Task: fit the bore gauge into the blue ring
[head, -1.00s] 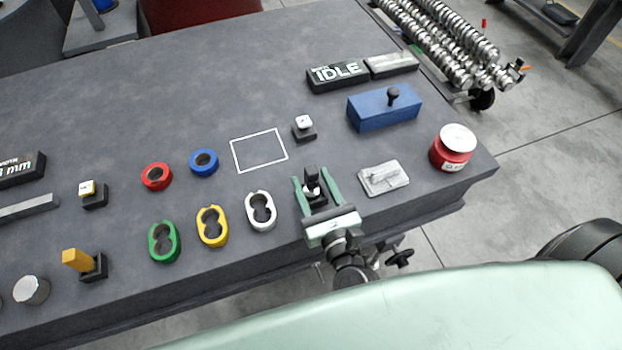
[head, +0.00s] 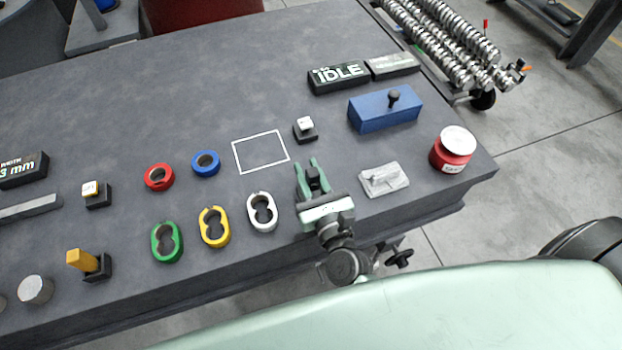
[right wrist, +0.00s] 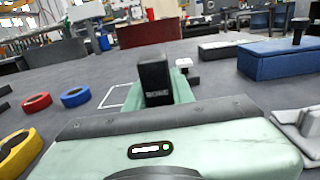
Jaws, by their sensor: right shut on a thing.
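The blue ring (head: 206,163) lies flat on the grey bench, right of the red ring; it also shows at the left of the right wrist view (right wrist: 75,96). The bore gauge, a black block (head: 315,174), stands between the fingers of my right gripper (head: 312,168). In the right wrist view the bore gauge (right wrist: 155,78) rises upright with faint lettering. My right gripper is shut on it, right of the white twin-bore piece and apart from the blue ring. The gauge's lower part is hidden. My left gripper is out of view.
A red ring (head: 159,177) and green (head: 167,243), yellow (head: 214,227) and white (head: 262,211) twin-bore pieces lie nearby. A white-capped black block (head: 305,130) and a blue box (head: 385,108) stand behind the gripper. The white-outlined square (head: 260,152) is empty.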

